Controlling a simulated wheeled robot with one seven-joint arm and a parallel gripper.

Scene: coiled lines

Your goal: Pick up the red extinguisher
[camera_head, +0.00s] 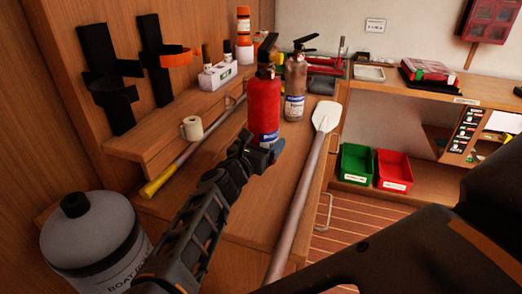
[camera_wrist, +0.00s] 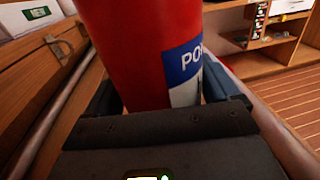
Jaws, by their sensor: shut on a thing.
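The red extinguisher (camera_head: 264,106) stands upright on the wooden bench in the head view, with a black handle on top and a blue and white label low on its front. My gripper (camera_head: 262,152) is at its lower part. In the wrist view the red body (camera_wrist: 135,45) fills the upper middle, between the two fingers of my gripper (camera_wrist: 155,100), which are shut on it. The extinguisher's base is hidden by my gripper, so I cannot tell whether it touches the bench.
A grey-brown extinguisher (camera_head: 295,87) stands close behind, to the right. A white-bladed paddle (camera_head: 312,170) lies along the bench's right side. A yellow-ended pole (camera_head: 165,178) lies at left near a paper roll (camera_head: 192,128). A grey boat bottle (camera_head: 88,240) stands in the left foreground.

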